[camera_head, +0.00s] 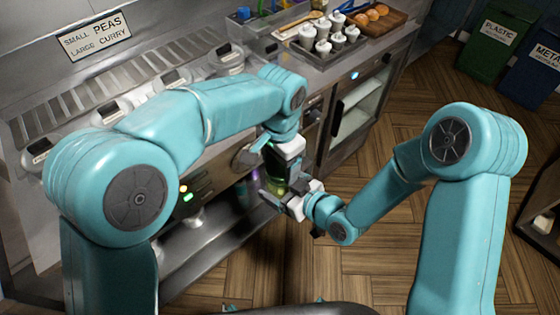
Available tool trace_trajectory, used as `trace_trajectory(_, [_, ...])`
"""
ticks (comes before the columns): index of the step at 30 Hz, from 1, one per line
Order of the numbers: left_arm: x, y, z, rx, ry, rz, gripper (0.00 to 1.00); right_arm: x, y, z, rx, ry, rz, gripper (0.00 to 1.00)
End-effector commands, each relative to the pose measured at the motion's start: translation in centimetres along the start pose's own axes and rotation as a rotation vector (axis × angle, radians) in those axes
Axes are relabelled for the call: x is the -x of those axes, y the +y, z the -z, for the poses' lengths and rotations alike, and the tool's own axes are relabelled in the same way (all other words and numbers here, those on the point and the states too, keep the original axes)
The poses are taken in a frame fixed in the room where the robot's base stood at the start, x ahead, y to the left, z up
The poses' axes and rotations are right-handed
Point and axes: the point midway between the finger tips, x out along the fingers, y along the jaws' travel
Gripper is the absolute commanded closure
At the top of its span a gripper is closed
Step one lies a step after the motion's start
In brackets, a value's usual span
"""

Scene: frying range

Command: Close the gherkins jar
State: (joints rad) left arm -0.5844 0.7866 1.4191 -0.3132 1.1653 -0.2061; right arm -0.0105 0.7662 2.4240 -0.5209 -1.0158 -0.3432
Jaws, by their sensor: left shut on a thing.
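The gherkins jar (274,178) is a small yellow-green glass jar, held upright in the air in front of the counter. My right gripper (283,198) is around its lower part and looks shut on it. My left gripper (281,160) points down from above, directly over the jar's mouth, and is shut on what seems to be the lid. The lid is mostly hidden by the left fingers, so I cannot tell whether it is seated on the rim.
The steel counter runs along the left and back, with white cups (322,45) and a board of buns (372,15). A green plastic bin (492,45) and a blue metal bin (530,75) stand at the back right. The wooden floor (385,255) is clear.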

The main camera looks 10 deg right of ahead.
Motion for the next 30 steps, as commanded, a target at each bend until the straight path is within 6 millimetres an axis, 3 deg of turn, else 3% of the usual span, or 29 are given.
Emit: trace_trajectory(30, [0.51, 0.22, -0.11, 0.003, 0.008, 0.008, 0.57, -0.01, 0.09, 0.1, 0.0, 0.004, -0.003, 0.69])
